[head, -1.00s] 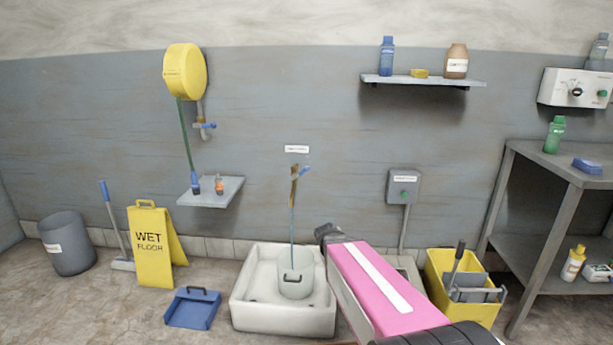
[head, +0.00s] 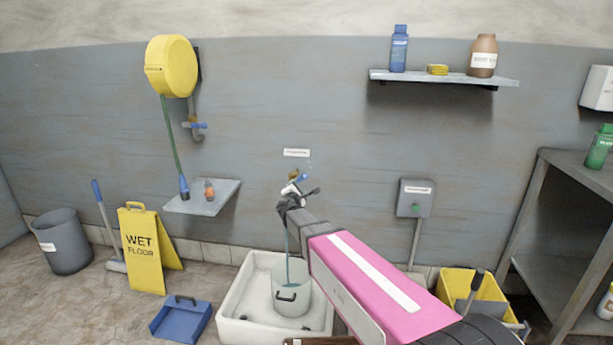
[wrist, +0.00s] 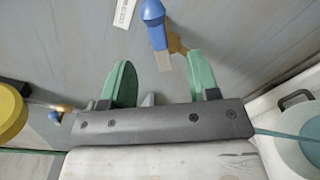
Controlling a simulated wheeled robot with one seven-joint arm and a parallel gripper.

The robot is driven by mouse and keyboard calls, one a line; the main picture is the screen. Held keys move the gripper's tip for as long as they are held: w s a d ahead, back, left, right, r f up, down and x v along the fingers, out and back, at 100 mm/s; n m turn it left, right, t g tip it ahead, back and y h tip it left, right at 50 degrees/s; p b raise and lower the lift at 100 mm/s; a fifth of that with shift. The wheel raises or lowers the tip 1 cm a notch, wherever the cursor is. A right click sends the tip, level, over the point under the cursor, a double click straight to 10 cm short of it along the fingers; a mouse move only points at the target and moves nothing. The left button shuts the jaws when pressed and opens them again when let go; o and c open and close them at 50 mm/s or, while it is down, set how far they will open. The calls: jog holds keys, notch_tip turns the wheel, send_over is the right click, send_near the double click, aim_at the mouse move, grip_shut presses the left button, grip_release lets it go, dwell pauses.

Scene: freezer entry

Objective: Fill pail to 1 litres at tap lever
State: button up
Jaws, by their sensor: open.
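The tap lever (head: 303,178) is blue and sits on the wall below a small white label. It also shows at the top of the wrist view (wrist: 153,14). A thin stream of water runs from the tap into the grey pail (head: 291,298), which stands upright in the white floor sink (head: 238,318). The pail's edge and bluish water show at the right of the wrist view. My gripper (wrist: 160,80) is open and empty, with green fingers either side of the lever's lower end. In the head view it hides most of the tap body. The pail's fill level is unclear.
A yellow hose reel (head: 171,66) and small shelf (head: 203,198) are on the wall at left. A wet floor sign (head: 142,250) and blue dustpan (head: 181,318) stand left of the sink. A grey switch box (head: 415,198), yellow mop bucket (head: 487,290) and metal table (head: 575,165) are at right.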

aim_at(300, 180)
jog(key=x, duration=1.1)
jog(key=shift+a, duration=0.3)
jog(key=shift+r, duration=0.1)
grip_shut()
